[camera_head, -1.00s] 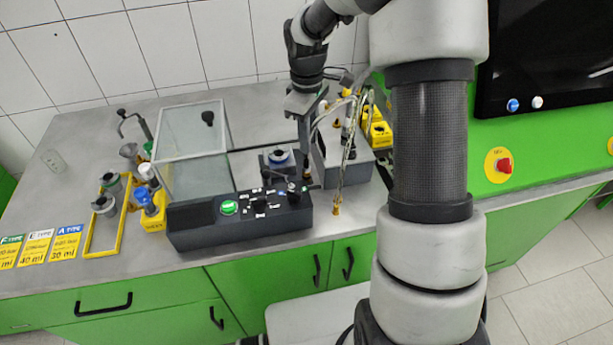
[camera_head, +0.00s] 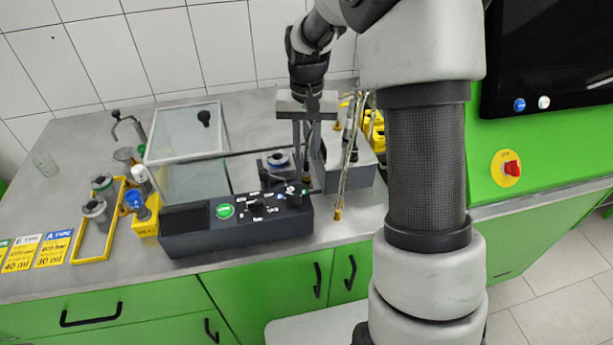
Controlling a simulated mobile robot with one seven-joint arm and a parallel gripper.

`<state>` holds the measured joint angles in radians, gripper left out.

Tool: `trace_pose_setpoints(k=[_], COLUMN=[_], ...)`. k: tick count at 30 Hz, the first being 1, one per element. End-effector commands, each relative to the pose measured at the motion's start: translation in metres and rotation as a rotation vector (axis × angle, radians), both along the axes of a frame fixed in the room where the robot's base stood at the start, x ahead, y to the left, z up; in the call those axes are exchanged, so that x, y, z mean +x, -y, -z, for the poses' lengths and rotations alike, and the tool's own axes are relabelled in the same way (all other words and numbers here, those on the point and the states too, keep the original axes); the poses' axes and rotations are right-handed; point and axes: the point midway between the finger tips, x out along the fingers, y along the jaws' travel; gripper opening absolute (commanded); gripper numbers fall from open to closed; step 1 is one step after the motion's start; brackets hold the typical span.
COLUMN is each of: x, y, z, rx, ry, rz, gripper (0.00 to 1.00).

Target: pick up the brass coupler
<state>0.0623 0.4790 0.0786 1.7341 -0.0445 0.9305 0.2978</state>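My gripper (camera_head: 306,172) points straight down over the bench, behind the black control box. Its two fingers stand apart with a gap between them, so it looks open. A small brass-coloured piece (camera_head: 306,182) shows just below the fingertips; I cannot tell whether the fingers touch it. Another brass coupler (camera_head: 338,213) hangs at the lower end of a thin metallic hose, right of the control box and clear of my gripper.
The black control box (camera_head: 235,226) stands at the bench front. A glass-lidded tank (camera_head: 185,135) is on the left, with a yellow rack (camera_head: 77,248) of fittings beside it. A grey box (camera_head: 350,175) stands close to the right of my gripper.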

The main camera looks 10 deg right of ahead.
Motion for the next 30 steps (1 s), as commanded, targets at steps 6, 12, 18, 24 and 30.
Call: trace_pose_setpoints(k=[6,12,18,24,30], x=[0.0,0.0,0.001,0.001,0.001], y=[0.0,0.0,-0.001,-0.001,0.0], z=[0.031,0.045,0.076,0.088,0.088], rx=[-0.001,0.0,0.0,0.0,0.0], ry=[-0.001,-0.002,-0.004,-0.001,0.0], rz=[-0.001,-0.002,-0.001,-0.001,-0.001], gripper=[0.23,0.23,0.23,0.23,0.18])
